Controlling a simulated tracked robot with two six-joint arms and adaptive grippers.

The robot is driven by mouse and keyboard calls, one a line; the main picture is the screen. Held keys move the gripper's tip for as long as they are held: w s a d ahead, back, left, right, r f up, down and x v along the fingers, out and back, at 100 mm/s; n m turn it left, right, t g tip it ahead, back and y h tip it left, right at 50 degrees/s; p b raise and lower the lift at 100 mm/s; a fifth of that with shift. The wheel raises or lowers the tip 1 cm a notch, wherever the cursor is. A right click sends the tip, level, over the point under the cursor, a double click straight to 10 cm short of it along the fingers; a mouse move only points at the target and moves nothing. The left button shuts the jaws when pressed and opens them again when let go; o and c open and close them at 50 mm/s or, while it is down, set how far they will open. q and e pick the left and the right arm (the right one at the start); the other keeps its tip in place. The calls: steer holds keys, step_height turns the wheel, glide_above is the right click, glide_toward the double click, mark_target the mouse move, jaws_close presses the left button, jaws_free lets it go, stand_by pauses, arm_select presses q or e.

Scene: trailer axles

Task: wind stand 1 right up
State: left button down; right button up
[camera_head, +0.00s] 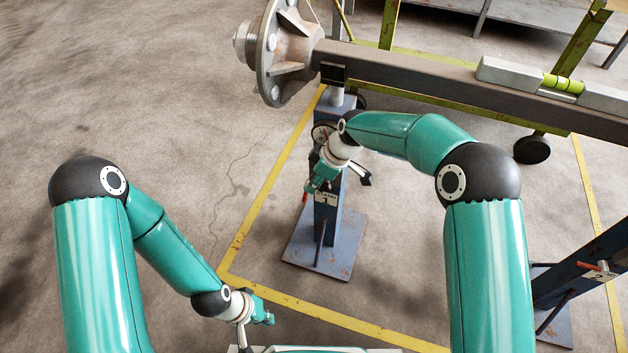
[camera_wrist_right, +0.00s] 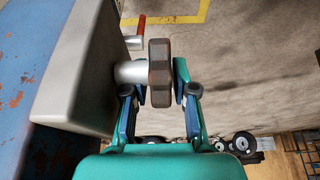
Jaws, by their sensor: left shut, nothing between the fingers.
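Stand 1 (camera_head: 326,232) is a blue post on a square foot plate, with a label "1" on its front. It stands under the dark axle beam (camera_head: 420,75). My right gripper (camera_head: 314,188) is at the upper part of the stand and covers part of it. In the right wrist view its fingers (camera_wrist_right: 160,85) flank a rusty brown block (camera_wrist_right: 160,70) on a silver shaft, with a narrow gap at the right finger. A red-tipped lever (camera_wrist_right: 135,35) shows beyond the grey housing (camera_wrist_right: 80,75). My left gripper (camera_head: 264,313) is shut and empty, low in the head view.
A wheel hub (camera_head: 285,50) ends the beam at the left, and a spirit level (camera_head: 560,84) lies on the beam. Stand 2 (camera_head: 585,265) is at the right edge. Yellow floor lines (camera_head: 262,190) border the area. The floor at left is free.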

jaws_close()
